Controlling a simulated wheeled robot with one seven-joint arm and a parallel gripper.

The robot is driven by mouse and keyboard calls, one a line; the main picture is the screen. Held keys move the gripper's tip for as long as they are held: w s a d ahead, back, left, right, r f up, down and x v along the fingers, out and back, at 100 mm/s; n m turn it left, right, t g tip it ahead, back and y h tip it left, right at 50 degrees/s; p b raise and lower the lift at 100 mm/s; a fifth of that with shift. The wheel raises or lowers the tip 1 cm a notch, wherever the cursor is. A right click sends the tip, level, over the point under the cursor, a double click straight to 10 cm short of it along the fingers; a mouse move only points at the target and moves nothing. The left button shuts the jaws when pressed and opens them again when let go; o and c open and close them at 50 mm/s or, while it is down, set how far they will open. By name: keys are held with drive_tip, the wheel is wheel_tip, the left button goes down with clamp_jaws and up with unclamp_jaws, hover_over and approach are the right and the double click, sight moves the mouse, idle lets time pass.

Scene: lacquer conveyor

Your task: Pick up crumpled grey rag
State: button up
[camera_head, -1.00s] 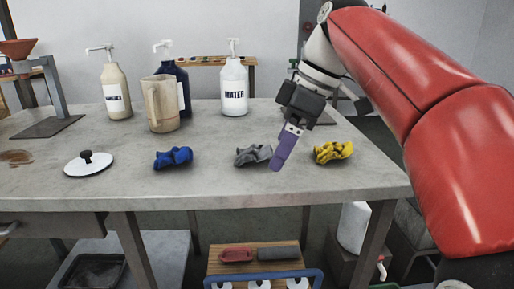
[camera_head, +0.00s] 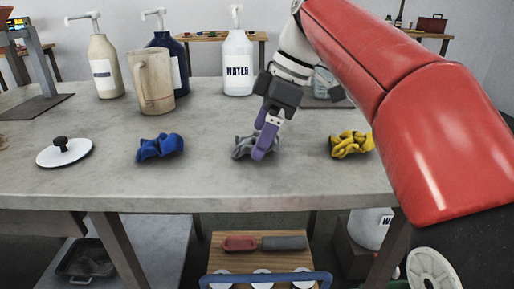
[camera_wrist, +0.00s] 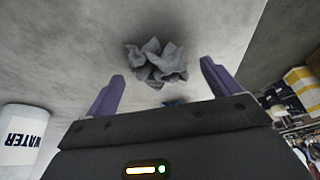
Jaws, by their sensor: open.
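The crumpled grey rag (camera_head: 241,147) lies on the grey table between a blue rag and a yellow rag. My gripper (camera_head: 263,150) is over it, pointing down, and its purple fingers partly hide the rag in the head view. In the wrist view the grey rag (camera_wrist: 157,63) lies ahead of the two spread purple fingers of my gripper (camera_wrist: 160,82), roughly centred between them. The fingers are open and empty. I cannot tell whether a fingertip touches the rag.
The blue rag (camera_head: 160,147) lies to the left and the yellow rag (camera_head: 351,144) to the right. A white lid (camera_head: 64,153) lies farther left. A beige pitcher (camera_head: 152,82) and a water bottle (camera_head: 238,65) stand behind. Bare tabletop separates the rags.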

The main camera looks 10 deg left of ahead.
drive_tip(key=shift+a+f, duration=0.25)
drive_tip(key=shift+f, duration=0.35)
drive_tip(key=c, duration=1.1)
drive_tip(key=shift+r, duration=0.1)
wheel_tip(320, 180, up, 8)
drive_tip(key=shift+p, duration=1.25)
drive_tip(key=shift+r, duration=0.9)
